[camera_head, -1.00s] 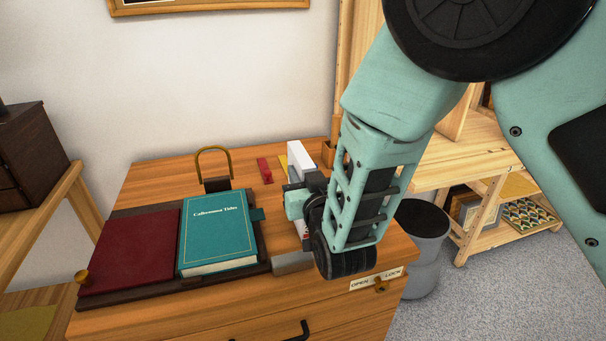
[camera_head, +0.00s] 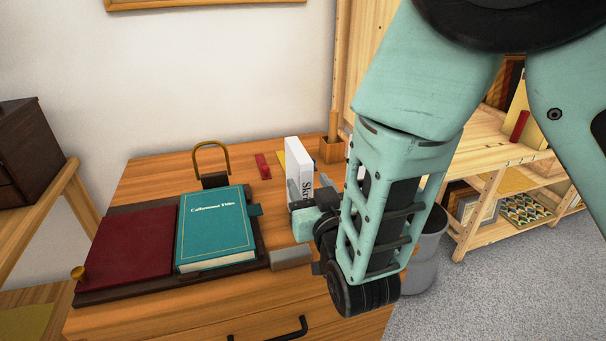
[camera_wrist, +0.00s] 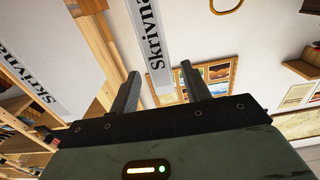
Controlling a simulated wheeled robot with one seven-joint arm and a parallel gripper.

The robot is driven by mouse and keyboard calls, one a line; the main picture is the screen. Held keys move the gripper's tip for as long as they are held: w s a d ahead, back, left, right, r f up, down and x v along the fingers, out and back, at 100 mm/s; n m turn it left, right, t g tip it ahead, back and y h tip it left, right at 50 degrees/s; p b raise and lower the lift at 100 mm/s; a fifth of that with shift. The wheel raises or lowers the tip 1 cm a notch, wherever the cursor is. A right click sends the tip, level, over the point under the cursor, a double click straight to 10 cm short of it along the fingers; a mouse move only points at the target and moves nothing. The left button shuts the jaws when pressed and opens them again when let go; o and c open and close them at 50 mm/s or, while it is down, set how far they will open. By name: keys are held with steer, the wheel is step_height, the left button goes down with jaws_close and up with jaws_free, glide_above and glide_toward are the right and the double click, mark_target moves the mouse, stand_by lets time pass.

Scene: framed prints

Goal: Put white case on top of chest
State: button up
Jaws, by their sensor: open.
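The white case (camera_head: 294,158) stands upright on the wooden cabinet top, with black "Skr" lettering on its spine. My gripper (camera_head: 299,195) is open at the near side of this case, and the arm hides part of it. In the wrist view, a white lettered case (camera_wrist: 152,38) shows ahead of the gap between my open fingers (camera_wrist: 161,84). I cannot tell whether it reaches between them. Another white lettered surface (camera_wrist: 40,50) fills the upper left there. A dark brown chest (camera_head: 24,150) with drawers stands at the far left on a separate wooden table.
A grey bin (camera_head: 425,250) and wooden shelves (camera_head: 500,190) stand to the right.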

steer(key=s+f+n+g, duration=0.1)
steer(key=s+f+g, duration=0.2)
steer(key=s+g, duration=0.85)
steer(key=s+d+r+n+g+h, duration=0.3)
steer(key=s+d+g, duration=0.3)
steer(key=s+d, duration=0.6)
steer(key=shift+s+h, duration=0.5)
steer(key=shift+h, duration=0.2)
step_height(320, 180, up, 14)
steer(key=p, duration=1.4)
steer(key=shift+r, duration=0.15)
